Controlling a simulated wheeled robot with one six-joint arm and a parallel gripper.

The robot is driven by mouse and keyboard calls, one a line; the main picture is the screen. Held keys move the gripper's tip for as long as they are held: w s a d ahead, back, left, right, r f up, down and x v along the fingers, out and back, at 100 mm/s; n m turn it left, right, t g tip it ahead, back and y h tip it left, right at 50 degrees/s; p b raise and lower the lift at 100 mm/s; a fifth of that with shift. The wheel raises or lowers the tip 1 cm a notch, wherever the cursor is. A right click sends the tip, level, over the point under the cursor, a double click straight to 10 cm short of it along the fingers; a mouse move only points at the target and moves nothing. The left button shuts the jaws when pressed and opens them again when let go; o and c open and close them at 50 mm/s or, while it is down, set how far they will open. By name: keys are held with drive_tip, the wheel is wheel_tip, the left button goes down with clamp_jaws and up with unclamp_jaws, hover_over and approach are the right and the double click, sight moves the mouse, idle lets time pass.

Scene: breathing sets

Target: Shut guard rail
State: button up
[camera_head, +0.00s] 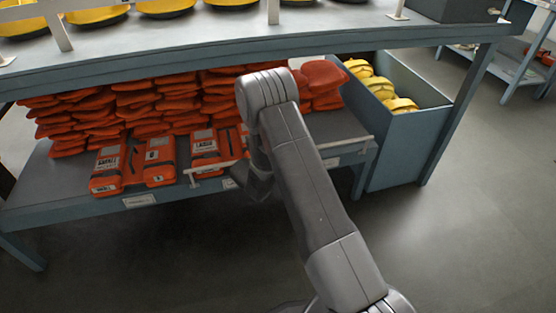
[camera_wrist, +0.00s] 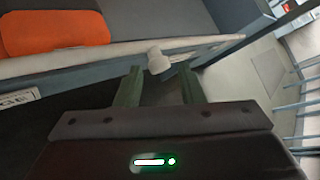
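The guard rail is a thin pale bar (camera_head: 340,147) along the front edge of the lower shelf, across its right part. Its left end stands in front of the orange packs, and my arm hides its middle. In the wrist view the rail (camera_wrist: 90,58) crosses the upper part, with a pale round knob (camera_wrist: 158,61) sticking out from it. My gripper (camera_wrist: 160,78) is open, with its two fingers apart and the knob between their tips. I see a gap on both sides, so no grip shows. In the head view my gripper (camera_head: 257,186) is dark and partly hidden by my arm.
The lower shelf (camera_head: 70,180) holds stacked orange packs (camera_head: 150,100) and several orange cases (camera_head: 160,160) in front. A grey-blue bin (camera_head: 405,130) with yellow items stands right of it. The upper shelf (camera_head: 330,30) overhangs. Open floor (camera_head: 470,230) lies to the right.

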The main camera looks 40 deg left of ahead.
drive_tip(key=p+v, duration=0.2)
drive_tip(key=v, duration=1.1)
drive_tip(key=shift+s+r, duration=0.2)
drive_tip(key=shift+s, duration=0.15)
